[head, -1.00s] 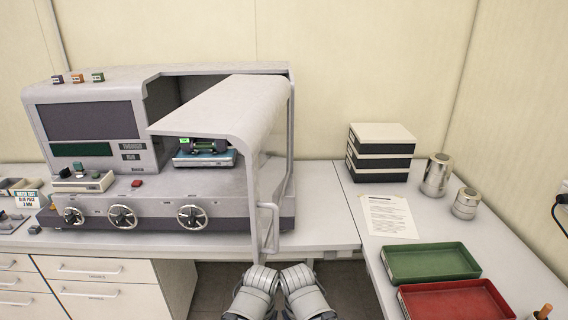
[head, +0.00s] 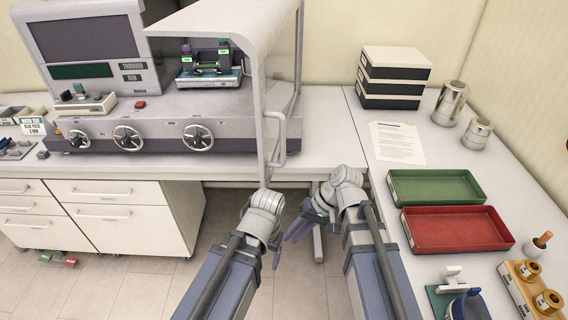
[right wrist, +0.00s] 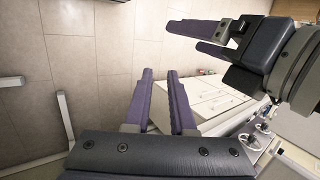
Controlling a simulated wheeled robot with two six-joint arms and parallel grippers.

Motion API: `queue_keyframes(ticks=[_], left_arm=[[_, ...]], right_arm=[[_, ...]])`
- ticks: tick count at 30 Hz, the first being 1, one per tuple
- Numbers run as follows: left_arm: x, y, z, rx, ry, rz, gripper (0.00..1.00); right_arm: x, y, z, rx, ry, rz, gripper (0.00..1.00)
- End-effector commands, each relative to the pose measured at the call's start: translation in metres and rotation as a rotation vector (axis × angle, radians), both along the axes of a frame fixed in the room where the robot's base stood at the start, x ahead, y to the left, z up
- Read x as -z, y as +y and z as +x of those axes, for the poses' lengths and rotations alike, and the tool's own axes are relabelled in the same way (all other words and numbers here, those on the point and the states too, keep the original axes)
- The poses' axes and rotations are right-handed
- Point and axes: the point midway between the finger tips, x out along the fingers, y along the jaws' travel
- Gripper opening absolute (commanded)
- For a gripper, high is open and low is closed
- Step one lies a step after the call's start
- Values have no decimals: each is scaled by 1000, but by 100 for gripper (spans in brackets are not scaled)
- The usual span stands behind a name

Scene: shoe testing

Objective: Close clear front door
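The clear front door (head: 277,105) of the grey machine (head: 180,118) stands swung out at the machine's right side, open, with a pale vertical handle (head: 277,140) near its lower edge. My right gripper (head: 298,228), with purple fingers, is below and to the right of the handle, pointing down, apart from it. In the right wrist view its fingers (right wrist: 160,75) are spread with nothing between them. My left gripper (head: 277,260) is low in front of the bench, mostly hidden behind its wrist. In the right wrist view its two fingers (right wrist: 186,36) are apart and empty.
The bench edge (head: 330,178) lies between my arms and the machine. On the right counter are a green tray (head: 392,190), a red tray (head: 410,232), a paper sheet (head: 398,143) and stacked boxes (head: 395,78).

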Motion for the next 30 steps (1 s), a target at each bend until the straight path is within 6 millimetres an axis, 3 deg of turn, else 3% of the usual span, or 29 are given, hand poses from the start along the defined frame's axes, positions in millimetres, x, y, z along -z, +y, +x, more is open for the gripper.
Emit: queue_keyframes(ticks=[1, 5, 12, 16, 21, 26, 30], left_arm=[[14, 0, 0, 0, 0, 0, 78], [30, 0, 0, 0, 0, 0, 78], [50, 0, 0, -1, 0, 0, 78], [55, 0, 0, -1, 0, 0, 78], [55, 0, 0, -1, 0, 0, 78], [55, 0, 0, -1, 0, 0, 78], [55, 0, 0, -1, 0, 0, 78]], right_arm=[[-1, -5, 20, 52, 8, 111, 16], [-32, -20, 56, 154, 4, 402, 1], [-96, -77, 102, 276, -66, 818, 0], [-117, -100, 110, 302, -98, 934, 0], [-127, -110, 112, 311, -114, 984, 0], [-128, -105, 112, 310, -114, 985, 0], [-127, -87, 115, 307, -112, 984, 0]])
